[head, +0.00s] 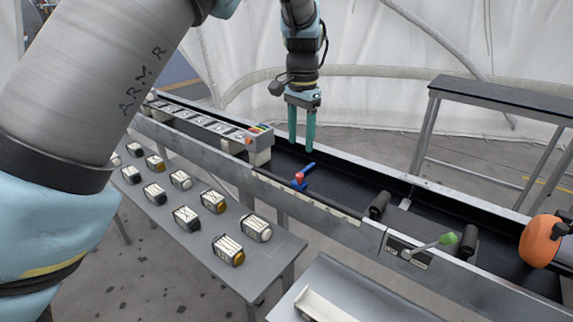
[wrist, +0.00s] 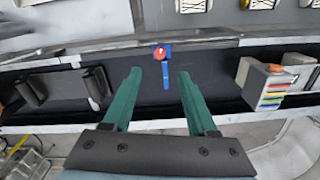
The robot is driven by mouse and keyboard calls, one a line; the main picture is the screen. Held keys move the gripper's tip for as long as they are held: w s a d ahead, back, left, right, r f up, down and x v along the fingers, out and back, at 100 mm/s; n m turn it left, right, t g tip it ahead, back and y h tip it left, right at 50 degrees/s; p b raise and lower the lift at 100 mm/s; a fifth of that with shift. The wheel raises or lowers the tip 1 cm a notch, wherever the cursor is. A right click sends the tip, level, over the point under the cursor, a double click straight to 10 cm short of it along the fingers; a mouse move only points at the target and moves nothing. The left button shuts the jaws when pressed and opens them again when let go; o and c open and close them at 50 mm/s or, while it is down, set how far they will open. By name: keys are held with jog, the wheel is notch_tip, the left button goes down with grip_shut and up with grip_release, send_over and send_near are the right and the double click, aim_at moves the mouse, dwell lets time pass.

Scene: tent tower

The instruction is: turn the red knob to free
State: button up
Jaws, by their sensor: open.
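The red knob (head: 299,176) sits on a small blue fitting with a blue lever (head: 309,167) at the near side of the dark conveyor trough. In the wrist view the red knob (wrist: 159,53) lies beyond the fingertips, with the blue lever (wrist: 166,76) pointing back towards my gripper. My gripper (head: 301,146) has teal fingers pointing down above the trough, apart from the knob. In the wrist view my gripper (wrist: 160,75) is open and empty, its fingers to either side of the lever in the picture. Any label at the knob is too small to read.
A block with coloured strips (head: 258,130) stands on the trough left of the knob. A table with several block-like parts (head: 186,219) stands in front. A grey bench (head: 500,96) stands behind.

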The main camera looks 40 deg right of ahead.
aim_at(300, 175)
notch_tip(300, 175, down, 10)
jog(key=p, duration=0.2)
jog(key=shift+r+p, duration=0.2)
jog(key=shift+p, duration=0.15)
grip_shut()
dwell(0.4)
